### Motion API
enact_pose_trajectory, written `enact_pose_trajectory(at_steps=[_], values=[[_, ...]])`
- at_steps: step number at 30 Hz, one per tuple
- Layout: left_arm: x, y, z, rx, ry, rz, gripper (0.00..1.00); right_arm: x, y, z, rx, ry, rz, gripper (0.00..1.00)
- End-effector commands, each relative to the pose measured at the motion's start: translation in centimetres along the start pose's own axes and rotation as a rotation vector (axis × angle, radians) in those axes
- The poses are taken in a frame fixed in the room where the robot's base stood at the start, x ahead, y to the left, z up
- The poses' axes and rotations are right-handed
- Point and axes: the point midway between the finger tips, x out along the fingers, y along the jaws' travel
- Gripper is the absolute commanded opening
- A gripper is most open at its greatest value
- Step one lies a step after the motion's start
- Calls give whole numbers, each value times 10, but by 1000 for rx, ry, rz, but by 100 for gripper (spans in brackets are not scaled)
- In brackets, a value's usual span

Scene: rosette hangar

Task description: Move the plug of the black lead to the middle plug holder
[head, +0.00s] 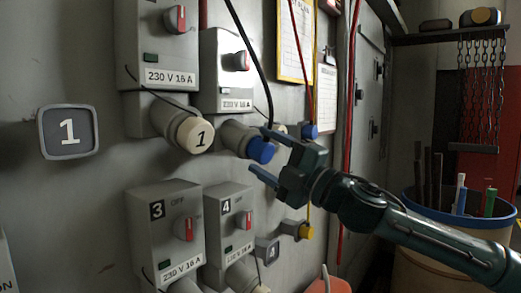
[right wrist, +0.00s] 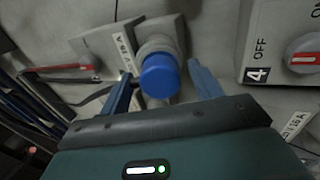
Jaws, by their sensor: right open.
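The black lead (head: 257,62) hangs from the top of the head view down to a blue plug (head: 261,150). This plug sits in the grey socket (head: 235,138) below the second switch box. My right gripper (head: 257,150) is open, with one finger above the plug and one below it. In the right wrist view the blue plug (right wrist: 160,76) shows between the two spread fingers; contact cannot be told. To the right, small holders on the wall carry a blue plug (head: 309,131) with a red lead and a yellow plug (head: 305,232). I cannot tell which holder is the middle one. My left gripper is not in view.
Switch boxes 3 (head: 160,235) and 4 (head: 228,222) stand out below. A blue-rimmed barrel (head: 413,196) with upright rods stands at the right, under a shelf (head: 448,34) with hanging chains.

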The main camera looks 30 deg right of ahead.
Motion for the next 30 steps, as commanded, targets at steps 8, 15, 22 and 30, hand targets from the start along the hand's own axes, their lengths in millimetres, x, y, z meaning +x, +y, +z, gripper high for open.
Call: enact_pose_trajectory(at_steps=[8,15,22,30], values=[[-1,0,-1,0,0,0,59,0,0,0,1,0,0,64],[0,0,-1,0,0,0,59,0,0,0,0,0,0,55],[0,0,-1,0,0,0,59,0,0,0,0,0,0,37],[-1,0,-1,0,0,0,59,0,0,0,0,0,1,15]])
